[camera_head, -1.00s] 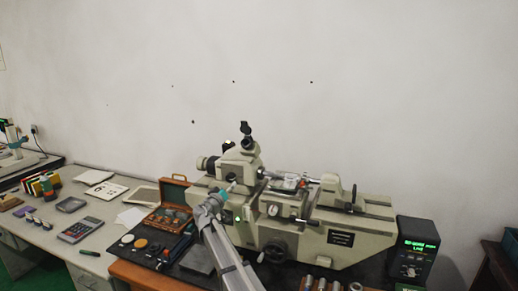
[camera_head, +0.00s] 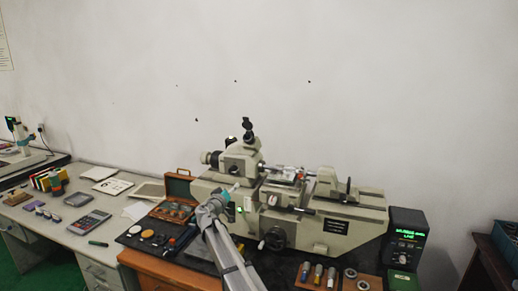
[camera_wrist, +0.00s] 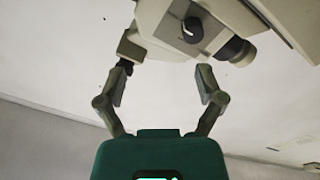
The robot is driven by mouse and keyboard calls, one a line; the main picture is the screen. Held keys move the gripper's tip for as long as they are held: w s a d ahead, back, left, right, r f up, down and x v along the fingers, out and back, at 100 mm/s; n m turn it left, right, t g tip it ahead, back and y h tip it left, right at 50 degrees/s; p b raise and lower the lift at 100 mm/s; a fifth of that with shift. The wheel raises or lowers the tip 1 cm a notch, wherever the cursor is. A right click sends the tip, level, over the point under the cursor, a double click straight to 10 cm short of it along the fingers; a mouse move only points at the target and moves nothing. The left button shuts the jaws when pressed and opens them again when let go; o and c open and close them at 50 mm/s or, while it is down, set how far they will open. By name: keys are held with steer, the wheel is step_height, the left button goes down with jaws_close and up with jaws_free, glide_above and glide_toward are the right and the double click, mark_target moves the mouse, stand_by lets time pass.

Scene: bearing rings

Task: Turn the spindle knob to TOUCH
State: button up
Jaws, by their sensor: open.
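The measuring machine (camera_head: 335,238) is a long beige bench instrument with an eyepiece column. In the wrist view a dark round knob (camera_wrist: 193,28) with a pale pointer mark sits on a grey plate on the machine's housing (camera_wrist: 170,22). I cannot read any label around it, so I cannot tell its setting. My gripper (camera_wrist: 163,82) is open and empty, its fingers spread apart below the knob in that picture and not touching it. In the head view my gripper (camera_head: 233,188) is small and in front of the machine's left part; the knob cannot be made out there.
A black display box (camera_head: 408,240) with green text stands right of the machine. A dark handwheel (camera_head: 276,239) is on its front. An open wooden case (camera_head: 178,187) and a calculator (camera_head: 89,222) lie to the left. Several small cylinders stand at the front edge.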

steer(key=s+d+f+m+g, duration=0.1)
steer(key=s+d+f+g, duration=0.25)
steer(key=s+d, duration=0.35)
steer(key=s+d+f+m+g+h, duration=0.1)
steer(key=s+d+f+m+g, duration=0.25)
steer(key=d, duration=0.55)
steer(key=s+d+f+n+g, duration=0.1)
steer(key=s+d+f+g, duration=0.2)
steer(key=s+d+f, duration=0.45)
steer(key=s+d+f+g+y, duration=0.1)
steer(key=s+g+y, duration=0.1)
steer(key=s, duration=0.5)
steer(key=s+d+f+g+y, duration=0.2)
steer(key=s+g+y, duration=0.1)
steer(key=s, duration=0.5)
steer(key=s+d+f+n+g+y, duration=0.1)
steer(key=s+d+f+g+y, duration=0.1)
steer(key=s, duration=0.5)
steer(key=shift+s+y, duration=0.3)
